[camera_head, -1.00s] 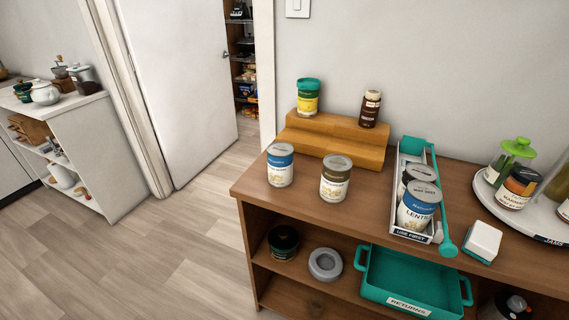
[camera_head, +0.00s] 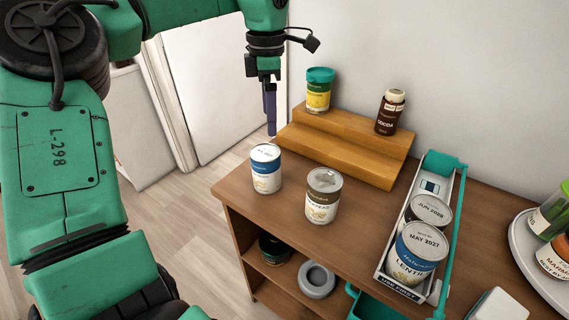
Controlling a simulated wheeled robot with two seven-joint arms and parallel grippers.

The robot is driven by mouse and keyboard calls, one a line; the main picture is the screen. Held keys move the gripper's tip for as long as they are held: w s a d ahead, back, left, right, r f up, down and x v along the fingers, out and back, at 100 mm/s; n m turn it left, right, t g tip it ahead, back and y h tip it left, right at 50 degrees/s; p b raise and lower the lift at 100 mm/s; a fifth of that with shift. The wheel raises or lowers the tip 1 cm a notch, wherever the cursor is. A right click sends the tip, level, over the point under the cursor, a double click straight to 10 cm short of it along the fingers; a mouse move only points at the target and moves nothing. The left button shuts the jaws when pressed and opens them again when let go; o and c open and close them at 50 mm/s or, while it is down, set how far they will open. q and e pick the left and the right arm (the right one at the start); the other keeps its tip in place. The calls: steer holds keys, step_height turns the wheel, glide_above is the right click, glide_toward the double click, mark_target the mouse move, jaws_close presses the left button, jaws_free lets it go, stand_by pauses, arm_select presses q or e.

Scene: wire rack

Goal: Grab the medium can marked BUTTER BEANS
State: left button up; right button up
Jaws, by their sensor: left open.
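I cannot read BUTTER BEANS on any can. A white can with a blue band (camera_head: 266,170) stands upright on the wooden cabinet top, its label too small to read. A can with a brown-grey band (camera_head: 323,197) stands to its right; its label seems to end in "PEAS". In the narrow tray stand a blue and white can marked LENTIL (camera_head: 413,258) and, behind it, a can with JUN 2028 on its lid (camera_head: 428,214), its label mostly hidden. My left gripper (camera_head: 271,130) is open and empty, pointing down beyond the blue-banded can, apart from it.
A stepped wooden riser (camera_head: 340,145) holds a green-lidded jar (camera_head: 319,91) and a cocoa bottle (camera_head: 390,112). The tray (camera_head: 385,283) is marked USE FIRST, with a teal tool along it. A turntable (camera_head: 520,255) with jars is at right. Bare wood lies around the two front cans.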

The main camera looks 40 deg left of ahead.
arm_select(q)
glide_above(266, 163)
steer(key=w+a, duration=0.3)
steer(key=f, duration=0.5)
steer(key=shift+s+d+f+p, duration=0.1)
steer(key=shift+s+f+p, duration=0.2)
steer(key=shift+f, duration=0.1)
step_height(266, 163, down, 8)
steer(key=shift+d+f+p, duration=0.1)
steer(key=shift+p, duration=1.1)
steer(key=shift+f, duration=0.15)
steer(key=shift+w, duration=0.15)
steer(key=c, duration=0.7)
jaws_close()
arm_select(e)
steer(key=r, duration=0.3)
steer(key=shift+s+a+r, duration=0.1)
steer(key=shift+s+a, duration=0.15)
steer(key=shift+s, duration=0.1)
